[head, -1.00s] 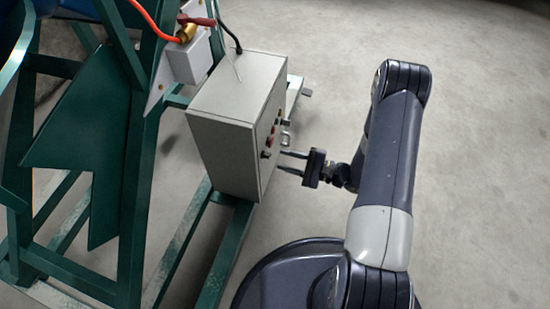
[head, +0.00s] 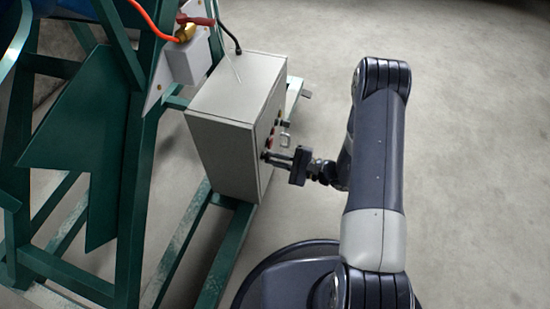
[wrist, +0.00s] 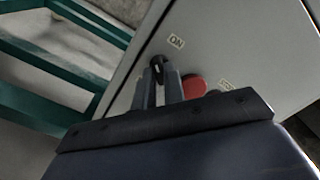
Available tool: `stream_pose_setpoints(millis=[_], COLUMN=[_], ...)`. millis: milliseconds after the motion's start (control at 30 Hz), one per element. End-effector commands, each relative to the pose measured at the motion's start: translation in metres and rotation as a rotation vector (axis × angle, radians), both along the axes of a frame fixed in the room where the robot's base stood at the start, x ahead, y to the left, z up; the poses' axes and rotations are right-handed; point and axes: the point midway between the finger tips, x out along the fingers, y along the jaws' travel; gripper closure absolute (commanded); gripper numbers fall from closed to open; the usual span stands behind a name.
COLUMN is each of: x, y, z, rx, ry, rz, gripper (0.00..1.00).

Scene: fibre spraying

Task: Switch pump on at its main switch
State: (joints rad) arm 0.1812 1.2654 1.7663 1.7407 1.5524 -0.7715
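The pump's grey control box (head: 222,150) stands on a green frame, with its control panel facing right towards my arm. The main switch, a small black rotary knob (wrist: 157,64) with a pale mark, is on the panel beside a label (wrist: 176,41) reading ON. My gripper (wrist: 160,75) has its two fingers close together, one on each side of the knob, and looks shut on it. In the head view my gripper (head: 269,156) reaches the panel's near lower part, and its fingertips hide the knob.
A red button (wrist: 194,86) sits just right of the fingers. The panel has a metal latch (head: 285,140) and other small controls. The green frame (head: 125,220) is left of and beneath the box. An orange hose (head: 150,22) is above. Open concrete floor (head: 470,150) lies right.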

Motion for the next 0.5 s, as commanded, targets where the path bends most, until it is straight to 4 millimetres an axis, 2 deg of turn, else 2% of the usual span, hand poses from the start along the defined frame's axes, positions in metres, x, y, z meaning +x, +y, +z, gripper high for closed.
stream_pose_setpoints(millis=[100,500], x=[-0.0001,-0.0002], y=[-0.0001,0.0], z=[-0.0001,-0.0002], rx=[0.0,0.01], ry=[0.0,0.029], rz=[0.0,0.001], gripper=[1.0,1.0])
